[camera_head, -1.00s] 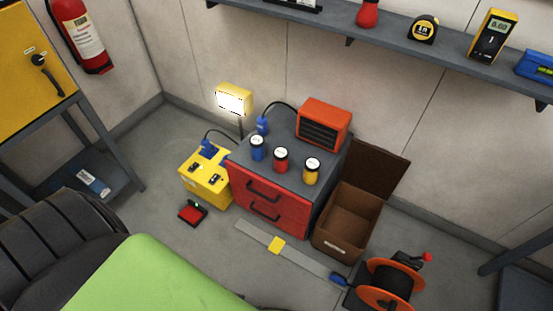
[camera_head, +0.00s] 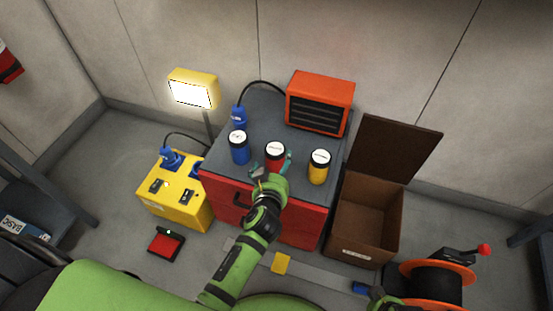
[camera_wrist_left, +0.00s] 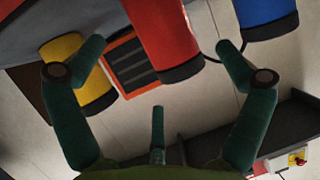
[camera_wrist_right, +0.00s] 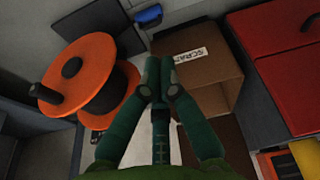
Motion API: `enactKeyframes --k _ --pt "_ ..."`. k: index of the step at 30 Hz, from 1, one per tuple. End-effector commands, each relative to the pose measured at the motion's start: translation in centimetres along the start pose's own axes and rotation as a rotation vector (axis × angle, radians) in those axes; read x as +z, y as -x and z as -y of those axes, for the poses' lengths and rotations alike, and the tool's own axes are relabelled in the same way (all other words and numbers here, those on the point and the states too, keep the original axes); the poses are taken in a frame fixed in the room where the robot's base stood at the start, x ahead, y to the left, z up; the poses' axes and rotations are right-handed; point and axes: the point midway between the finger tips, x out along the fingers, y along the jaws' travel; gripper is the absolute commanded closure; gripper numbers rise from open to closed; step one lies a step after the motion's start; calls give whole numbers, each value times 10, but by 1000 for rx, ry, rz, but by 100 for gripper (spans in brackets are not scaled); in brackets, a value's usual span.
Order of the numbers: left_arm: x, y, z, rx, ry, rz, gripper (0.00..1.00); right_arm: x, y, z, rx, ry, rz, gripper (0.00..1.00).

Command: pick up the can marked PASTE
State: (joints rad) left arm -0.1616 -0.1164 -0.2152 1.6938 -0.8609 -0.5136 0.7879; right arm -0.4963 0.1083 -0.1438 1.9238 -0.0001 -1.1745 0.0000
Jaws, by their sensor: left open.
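Three cans with black-rimmed, white-topped lids stand on the grey top of a red cabinet: a blue can (camera_head: 239,149), a red can (camera_head: 275,151) and a yellow can (camera_head: 319,168). Their lettering is too small to read, so I cannot tell which is marked PASTE. My left gripper (camera_head: 272,166) is open at the red can, a finger to each side. In the left wrist view the red can (camera_wrist_left: 160,35) shows between the spread fingers, with the yellow can (camera_wrist_left: 80,75) and blue can (camera_wrist_left: 265,18) to the sides. My right gripper (camera_wrist_right: 160,80) is shut and empty.
An orange heater (camera_head: 320,100) stands behind the cans, and a lit work lamp (camera_head: 193,92) stands left of the cabinet. An open cardboard box (camera_head: 365,225) and an orange cable reel (camera_head: 437,285) are at the right. A yellow battery box (camera_head: 177,195) is at the left.

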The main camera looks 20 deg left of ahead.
Motion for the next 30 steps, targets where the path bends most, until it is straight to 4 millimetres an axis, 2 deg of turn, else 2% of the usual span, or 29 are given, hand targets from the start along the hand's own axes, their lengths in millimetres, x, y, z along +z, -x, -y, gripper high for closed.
enactKeyframes --k 6,9,17,18,23,24,30 --pt "0 -34 0 0 -3 -1 0 -7 15 -1 2 -2 -14 100" --pt "0 -44 -1 1 -2 0 0 -10 22 -1 3 -3 -17 100" --pt "-1 -47 0 1 -1 2 0 -11 26 -2 3 -3 -18 100" --pt "-1 -47 0 1 -1 2 4 -11 26 -2 3 -3 -18 100" --pt "0 -47 0 1 -1 2 68 -11 26 -1 3 -3 -18 100" --pt "0 -47 0 1 -1 2 71 -11 25 -1 3 -3 -18 100" --pt "-2 -47 -1 3 0 -1 71 -11 26 -1 3 -3 -19 100"
